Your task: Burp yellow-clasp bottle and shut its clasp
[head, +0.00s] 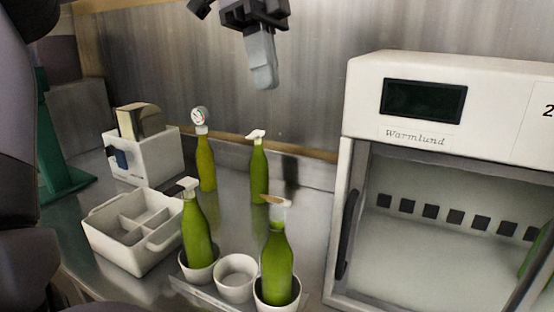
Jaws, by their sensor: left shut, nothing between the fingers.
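Several green bottles with pale tops stand on the steel counter. The front right bottle (277,262) stands upright in a white cup and has a tan-yellow piece at its top, which looks like the yellow clasp (272,199). I cannot tell whether that clasp is open or shut. The front left bottle (196,232) is in another cup and has a white top. My left gripper (263,78) hangs at the top of the head view, shut and empty, well above the bottles and apart from them. My right gripper is not in view.
Behind stand a bottle with a round gauge (199,114) and a white-topped bottle (259,172). An empty cup (235,266) sits between the front bottles. A divided white tray (122,265) and white caddy (157,170) are left. An open white Warmlund cabinet (440,75) stands right.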

